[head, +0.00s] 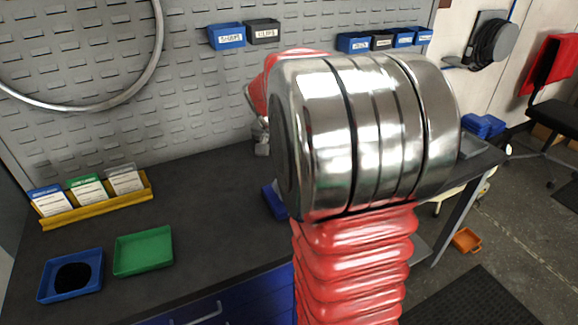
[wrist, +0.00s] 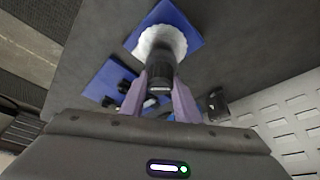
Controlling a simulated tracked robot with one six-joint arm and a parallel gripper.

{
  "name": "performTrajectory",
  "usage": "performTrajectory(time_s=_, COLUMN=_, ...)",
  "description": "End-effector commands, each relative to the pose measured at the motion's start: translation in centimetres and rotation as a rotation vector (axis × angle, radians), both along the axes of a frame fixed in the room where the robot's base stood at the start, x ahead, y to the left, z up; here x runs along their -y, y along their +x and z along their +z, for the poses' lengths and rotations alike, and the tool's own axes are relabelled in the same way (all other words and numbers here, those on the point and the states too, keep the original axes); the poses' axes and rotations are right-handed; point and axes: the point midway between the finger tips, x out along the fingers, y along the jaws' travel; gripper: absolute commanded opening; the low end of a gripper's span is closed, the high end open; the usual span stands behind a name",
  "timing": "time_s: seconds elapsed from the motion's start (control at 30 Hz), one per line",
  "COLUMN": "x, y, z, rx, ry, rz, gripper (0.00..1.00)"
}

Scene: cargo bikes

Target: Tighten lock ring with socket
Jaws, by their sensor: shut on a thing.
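In the wrist view my gripper (wrist: 161,98) is shut on a dark cylindrical socket (wrist: 160,74), with a pale finger on each side. The far end of the socket is over a white, round, toothed-looking part (wrist: 162,36), which seems to be the cassette with the lock ring. This part stands on a blue base (wrist: 191,24). The lock ring itself is hidden behind the socket, and I cannot tell whether the socket touches it. In the head view my own red and silver arm hides the gripper, the socket and the part.
In the wrist view a second blue tray (wrist: 99,86) holds dark items, and a small black object (wrist: 217,104) stands at the right. In the head view a blue tray (head: 94,262), a green tray (head: 143,251) and a yellow card holder (head: 97,212) are on the left bench.

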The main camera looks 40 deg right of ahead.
Motion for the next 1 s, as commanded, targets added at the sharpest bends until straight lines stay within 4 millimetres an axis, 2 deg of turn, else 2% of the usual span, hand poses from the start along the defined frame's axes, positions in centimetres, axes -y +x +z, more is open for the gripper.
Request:
performTrajectory(time_s=0.03, x=-0.20, y=-0.18, z=-0.56, rx=-0.012, ry=0.006, rz=-0.026, gripper=0.00)
performTrajectory(time_s=0.53, x=-0.22, y=-0.21, z=-0.58, rx=-0.013, ry=0.006, rz=-0.359, gripper=0.00)
performTrajectory(time_s=1.0, x=-0.23, y=-0.23, z=-0.60, rx=-0.013, ry=0.007, rz=-0.420, gripper=0.00)
